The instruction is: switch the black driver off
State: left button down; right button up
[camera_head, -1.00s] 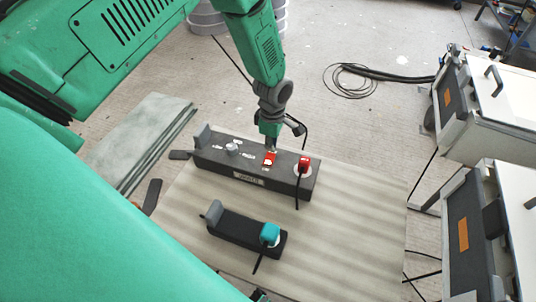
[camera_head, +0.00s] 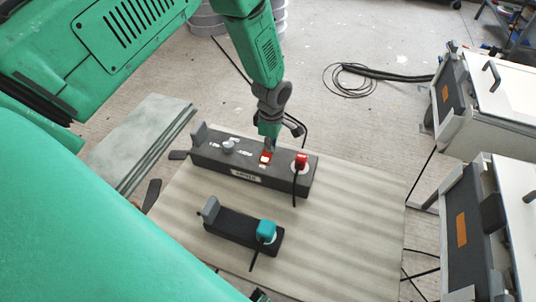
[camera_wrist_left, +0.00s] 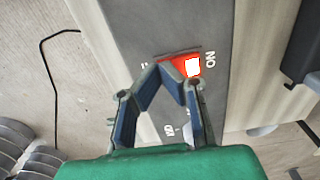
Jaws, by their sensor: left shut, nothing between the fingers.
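The black driver (camera_head: 225,161) is a long dark box on the board, with a label on its front. Its red switch (camera_head: 265,158) sits on its top face, beside a red plug (camera_head: 301,161). In the left wrist view the switch (camera_wrist_left: 193,67) is red with a bright white part at the end by the word ON. My left gripper (camera_head: 268,147) is shut and empty, pointing down at the switch. Its fingertips (camera_wrist_left: 163,68) meet over the far end of the red switch from ON; contact cannot be told. My right gripper is not in view.
A smaller black box (camera_head: 235,229) with a teal plug (camera_head: 266,231) stands in front on the pale board (camera_head: 345,225). A grey knob (camera_head: 228,146) is on the driver's top. White-topped cases (camera_head: 490,120) stand at right. Coiled black cable (camera_head: 350,80) lies behind.

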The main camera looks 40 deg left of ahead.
pick_arm(q)
jog(key=shift+f, duration=0.15)
jog(key=shift+a+f, duration=0.25)
jog(key=shift+a, duration=0.4)
jog(key=shift+a+r+p, duration=0.15)
jog(key=shift+r+p, duration=0.35)
jog(key=shift+r, duration=0.15)
jog(key=shift+d+r+p, duration=0.3)
jog(key=shift+r+p, duration=0.1)
jog(key=shift+r, duration=0.2)
jog(key=shift+d+r+p, duration=0.25)
jog(key=shift+r+p, duration=0.1)
jog(key=shift+r, duration=0.25)
jog(key=shift+d+r+p, duration=0.2)
jog(key=shift+r+p, duration=0.3)
jog(key=shift+r, duration=0.25)
jog(key=shift+a+r+p, duration=0.25)
jog(key=shift+r+p, duration=0.25)
jog(key=shift+r, duration=0.05)
jog(key=shift+a+r+p, duration=0.35)
jog(key=shift+a, duration=0.05)
jog(key=shift+d+r, duration=0.1)
jog(key=shift+d, duration=0.4)
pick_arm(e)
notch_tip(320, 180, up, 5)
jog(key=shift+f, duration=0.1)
pick_arm(q)
jog(key=shift+s, duration=0.1)
